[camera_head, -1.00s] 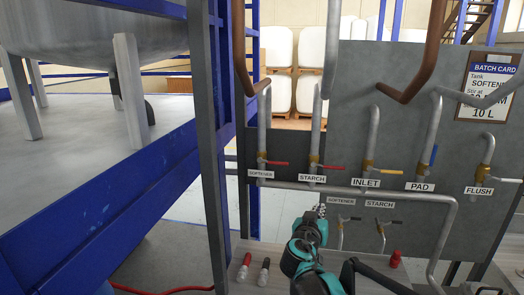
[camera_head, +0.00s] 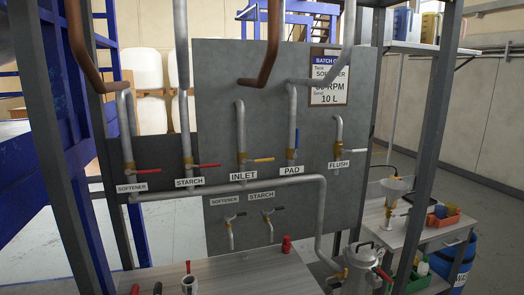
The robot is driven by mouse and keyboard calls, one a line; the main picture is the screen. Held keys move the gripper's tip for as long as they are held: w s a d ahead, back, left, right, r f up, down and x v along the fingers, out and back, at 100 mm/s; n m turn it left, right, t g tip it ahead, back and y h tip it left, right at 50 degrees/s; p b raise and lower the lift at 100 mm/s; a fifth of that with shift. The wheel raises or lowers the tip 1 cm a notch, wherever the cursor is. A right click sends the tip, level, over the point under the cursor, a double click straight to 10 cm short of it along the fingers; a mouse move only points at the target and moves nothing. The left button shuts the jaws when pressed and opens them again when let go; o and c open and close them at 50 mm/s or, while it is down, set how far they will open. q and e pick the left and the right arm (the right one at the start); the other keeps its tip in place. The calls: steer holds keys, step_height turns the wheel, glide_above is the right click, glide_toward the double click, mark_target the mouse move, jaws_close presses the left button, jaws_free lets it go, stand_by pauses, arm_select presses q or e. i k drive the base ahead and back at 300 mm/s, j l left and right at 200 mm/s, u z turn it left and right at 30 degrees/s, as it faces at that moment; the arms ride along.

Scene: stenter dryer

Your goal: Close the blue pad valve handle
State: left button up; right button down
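The blue pad valve handle (camera_head: 297,139) stands upright alongside the grey pad pipe (camera_head: 291,112), above the white PAD label (camera_head: 291,170). The pipe runs down the front of the grey valve panel (camera_head: 218,90). The brass valve body (camera_head: 291,155) sits at the handle's lower end. Nothing touches the handle. Neither of my grippers is in this view.
The red softener (camera_head: 148,171), red starch (camera_head: 209,165), orange inlet (camera_head: 263,160) and white flush (camera_head: 357,151) handles lie sideways. Grey frame posts (camera_head: 427,140) flank the panel.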

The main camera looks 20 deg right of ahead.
mark_target(296, 143)
steer(key=z, duration=1.1)
